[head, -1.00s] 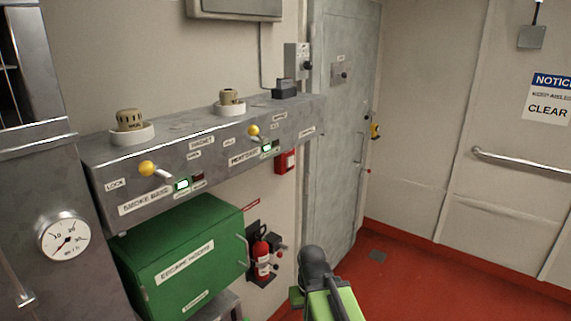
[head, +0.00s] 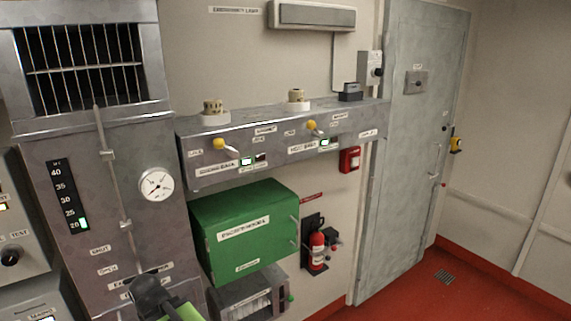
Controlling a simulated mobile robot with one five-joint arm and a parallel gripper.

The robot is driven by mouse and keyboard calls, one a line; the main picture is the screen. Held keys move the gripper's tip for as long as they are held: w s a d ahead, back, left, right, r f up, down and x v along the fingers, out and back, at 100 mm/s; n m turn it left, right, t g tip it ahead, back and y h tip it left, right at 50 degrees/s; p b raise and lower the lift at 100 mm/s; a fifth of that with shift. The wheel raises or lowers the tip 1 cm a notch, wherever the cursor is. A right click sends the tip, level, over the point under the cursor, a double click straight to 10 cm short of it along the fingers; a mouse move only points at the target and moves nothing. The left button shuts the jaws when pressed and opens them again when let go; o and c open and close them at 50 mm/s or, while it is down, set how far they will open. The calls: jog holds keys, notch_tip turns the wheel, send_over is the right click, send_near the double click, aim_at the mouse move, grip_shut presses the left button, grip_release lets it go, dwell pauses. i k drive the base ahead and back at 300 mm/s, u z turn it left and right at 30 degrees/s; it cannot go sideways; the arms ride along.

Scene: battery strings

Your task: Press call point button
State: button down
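A small red box (head: 350,159) that looks like the call point is fixed to the wall under the right end of the grey shelf panel, left of the grey door. Its button is too small to make out. Part of my arm, a black rounded joint with a green link, shows at the bottom left of the head view, in front of the grey cabinet. It is well to the left of and below the red box in the picture. No gripper fingers can be seen.
The grey shelf panel (head: 280,138) carries yellow-knobbed levers. Below it are a green box (head: 245,228) and a red extinguisher (head: 317,250). A grey cabinet with a dial (head: 156,184) stands left. The grey door (head: 412,150) is closed. Red floor (head: 405,297) is clear at right.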

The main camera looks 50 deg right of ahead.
aim_at(354, 161)
jog(key=u, duration=0.55)
jog(key=k, duration=1.65)
jog(key=z, duration=1)
jog(key=i, duration=1)
jog(key=u, duration=0.05)
